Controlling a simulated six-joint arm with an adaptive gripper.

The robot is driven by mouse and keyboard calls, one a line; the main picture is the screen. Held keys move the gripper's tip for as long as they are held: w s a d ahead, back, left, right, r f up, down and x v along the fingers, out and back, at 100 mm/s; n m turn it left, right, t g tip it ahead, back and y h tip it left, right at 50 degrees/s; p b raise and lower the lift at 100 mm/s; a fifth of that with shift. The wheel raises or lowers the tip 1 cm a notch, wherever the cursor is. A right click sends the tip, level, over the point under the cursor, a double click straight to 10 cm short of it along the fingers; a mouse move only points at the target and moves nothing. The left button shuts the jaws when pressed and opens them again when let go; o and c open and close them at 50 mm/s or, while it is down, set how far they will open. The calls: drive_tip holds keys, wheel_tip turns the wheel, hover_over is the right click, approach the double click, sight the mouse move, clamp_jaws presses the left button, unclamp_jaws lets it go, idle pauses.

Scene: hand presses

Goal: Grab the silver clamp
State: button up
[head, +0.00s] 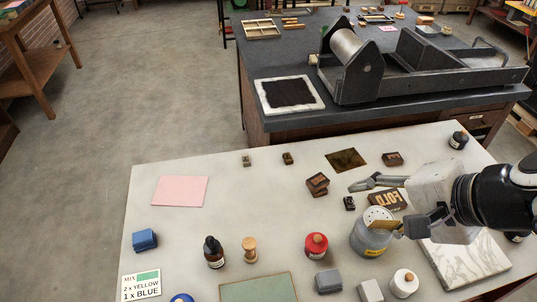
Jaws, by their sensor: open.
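My gripper (382,207) reaches in from the right, above the right part of the pale table. It is open and nothing shows held in it. A grey metal jaw-like shape (374,182) juts left from its upper side. I cannot tell whether this is one of my fingers or the silver clamp. No other silver clamp is clearly visible. A dark block with pale lettering (387,199) lies behind the gap. A grey can with a perforated lid (372,240) stands just below the gripper in the picture, partly hidden. My arm and gripper cover part of the table.
A brown bottle (214,257), a wooden knob (249,250), a red jar (316,246) and a marble slab (487,270) stand or lie nearby. A pink sheet (180,191) lies left. A roller press (365,75) stands on the dark bench behind. The table's left middle is mostly clear.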

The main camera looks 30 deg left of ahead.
drive_tip(key=w+a+f+m+y, duration=0.35)
drive_tip(key=w+a, duration=0.25)
drive_tip(key=a, duration=0.6)
drive_tip(key=w+a+f+m+y, duration=0.25)
drive_tip(key=w+a+m, duration=0.3)
drive_tip(key=a, duration=0.65)
drive_tip(key=w+a+f+m+t, duration=0.1)
drive_tip(key=w+a+f+m, duration=0.3)
drive_tip(key=a+f, duration=0.4)
drive_tip(key=m+t+h, duration=0.1)
drive_tip(key=m+t, duration=0.1)
drive_tip(key=m, duration=0.4)
approach(246, 158)
drive_tip(key=shift+w+a+r, duration=0.1)
drive_tip(key=shift+w+a, duration=0.05)
drive_tip(key=shift+a, duration=0.15)
drive_tip(key=shift+x, duration=1.15)
drive_tip(key=shift+a, duration=0.1)
drive_tip(key=shift+x, duration=2.55)
